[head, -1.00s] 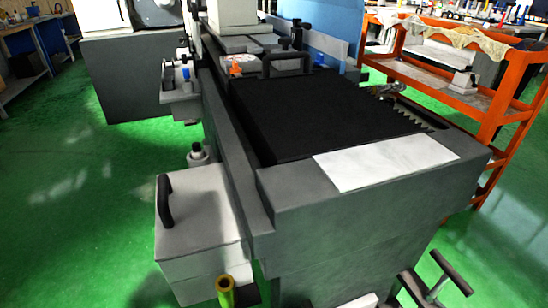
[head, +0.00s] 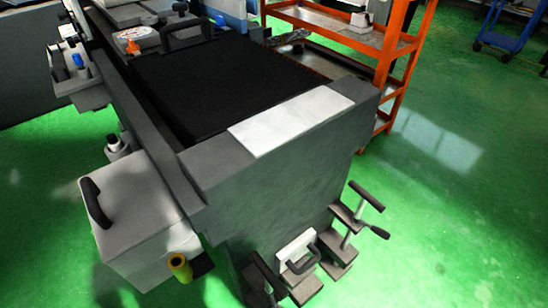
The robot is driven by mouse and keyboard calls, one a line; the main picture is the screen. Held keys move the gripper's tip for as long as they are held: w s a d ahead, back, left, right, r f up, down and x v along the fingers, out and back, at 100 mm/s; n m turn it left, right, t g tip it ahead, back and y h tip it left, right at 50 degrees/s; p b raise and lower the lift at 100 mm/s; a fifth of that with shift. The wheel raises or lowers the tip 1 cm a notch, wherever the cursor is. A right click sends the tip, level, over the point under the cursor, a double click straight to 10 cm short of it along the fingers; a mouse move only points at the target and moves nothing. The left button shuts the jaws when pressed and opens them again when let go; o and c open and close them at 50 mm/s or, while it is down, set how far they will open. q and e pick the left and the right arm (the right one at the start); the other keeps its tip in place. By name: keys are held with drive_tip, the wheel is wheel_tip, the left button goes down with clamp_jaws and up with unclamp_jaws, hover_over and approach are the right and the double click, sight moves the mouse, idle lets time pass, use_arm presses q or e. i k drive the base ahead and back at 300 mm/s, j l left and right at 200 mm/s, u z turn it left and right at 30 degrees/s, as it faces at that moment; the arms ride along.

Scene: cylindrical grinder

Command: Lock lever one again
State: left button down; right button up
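Several dark levers or handles stand low at the near end of the grey grinder (head: 285,185) in the head view. One is a tilted T-shaped handle on a grey post (head: 366,196), at the right. A black loop handle (head: 303,262) sits in front of a white plate (head: 296,244). Another dark handle (head: 264,278) is at the left of this group, near the lower picture edge. I cannot tell which is lever one, or whether any is locked. Neither of my grippers is in view.
A grey box with a black handle (head: 138,212) and a yellow cylinder (head: 180,267) stand at the grinder's left. An orange shelf cart (head: 345,42) is behind on the right. Green floor (head: 455,220) is clear at the right.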

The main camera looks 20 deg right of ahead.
sight(385, 235)
drive_tip(key=k+z, duration=0.1)
drive_tip(key=z, duration=0.3)
drive_tip(key=k+z, duration=0.1)
drive_tip(key=z, duration=0.25)
drive_tip(key=i+l, duration=0.1)
drive_tip(key=l, duration=0.25)
drive_tip(key=i+l+z, duration=0.1)
drive_tip(key=l, duration=0.25)
drive_tip(key=i+l, duration=0.1)
drive_tip(key=l, duration=0.25)
drive_tip(key=i+l+z, duration=0.1)
drive_tip(key=l, duration=0.2)
drive_tip(key=i+l, duration=0.15)
drive_tip(key=l, duration=0.2)
